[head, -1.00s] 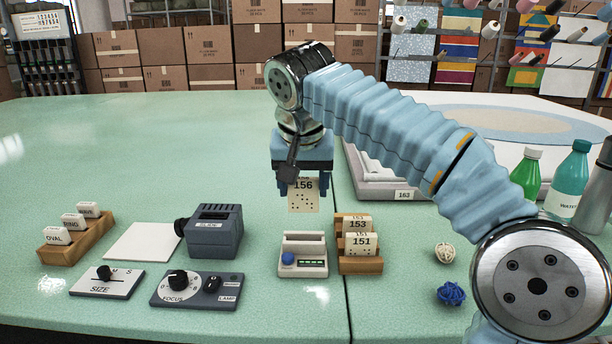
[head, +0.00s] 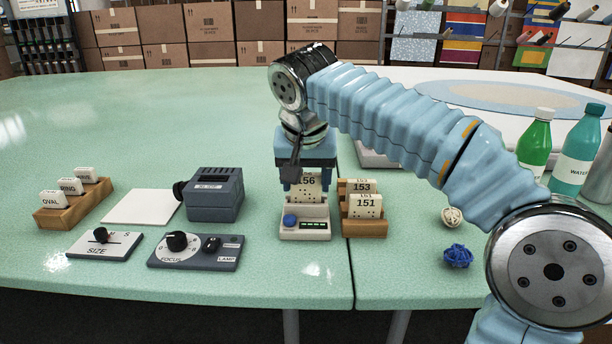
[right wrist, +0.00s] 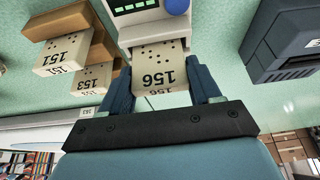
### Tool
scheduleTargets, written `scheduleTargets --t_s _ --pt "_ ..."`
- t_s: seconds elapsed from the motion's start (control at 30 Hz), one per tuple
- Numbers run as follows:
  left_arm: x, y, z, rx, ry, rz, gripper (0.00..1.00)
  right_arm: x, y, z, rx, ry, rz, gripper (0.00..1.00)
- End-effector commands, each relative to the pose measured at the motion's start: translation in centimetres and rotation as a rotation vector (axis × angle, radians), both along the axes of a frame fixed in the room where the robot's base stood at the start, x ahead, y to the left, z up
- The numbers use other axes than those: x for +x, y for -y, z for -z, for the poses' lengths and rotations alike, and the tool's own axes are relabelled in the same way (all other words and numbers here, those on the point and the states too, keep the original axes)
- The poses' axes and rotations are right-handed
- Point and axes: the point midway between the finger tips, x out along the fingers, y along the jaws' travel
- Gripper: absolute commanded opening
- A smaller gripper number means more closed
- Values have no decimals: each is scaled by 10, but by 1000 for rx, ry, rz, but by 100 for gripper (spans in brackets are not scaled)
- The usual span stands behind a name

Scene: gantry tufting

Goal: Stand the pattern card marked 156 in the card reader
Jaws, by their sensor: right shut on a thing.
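The cream pattern card marked 156 (head: 309,186) is upright between the fingers of my right gripper (head: 306,190), which is shut on it. The card's lower edge is at the slot of the white card reader (head: 304,234), behind its blue button and lit green bars; I cannot tell how deep it sits. In the right wrist view the card (right wrist: 160,72) appears upside down between both fingers (right wrist: 160,90), with its punched end at the reader (right wrist: 140,33). My left gripper is not in view.
Right beside the reader, a wooden rack (head: 364,228) holds cards 153 and 151. A grey projector-like box (head: 214,205) and a focus panel (head: 195,255) stand to the left.

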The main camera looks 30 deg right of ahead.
Motion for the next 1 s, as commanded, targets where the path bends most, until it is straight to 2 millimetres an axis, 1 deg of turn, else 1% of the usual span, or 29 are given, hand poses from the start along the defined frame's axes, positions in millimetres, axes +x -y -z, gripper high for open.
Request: scheduleTargets --t_s 0.33,0.37,0.5,0.53,0.57,0.87,0.97,1.0 --pt "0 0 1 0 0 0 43 0 0 2 0 0 0 33" --pt "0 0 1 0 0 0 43 0 0 2 0 0 0 64" --pt "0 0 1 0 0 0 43 0 0 2 0 0 0 86" --pt "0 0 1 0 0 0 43 0 0 2 0 0 0 90" --pt "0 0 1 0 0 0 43 0 0 2 0 0 0 92" --pt "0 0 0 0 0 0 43 -1 0 -1 0 0 0 92" --pt "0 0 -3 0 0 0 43 -3 -3 -11 0 1 0 92" --pt "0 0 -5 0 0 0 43 -5 -4 -17 0 2 -2 92"
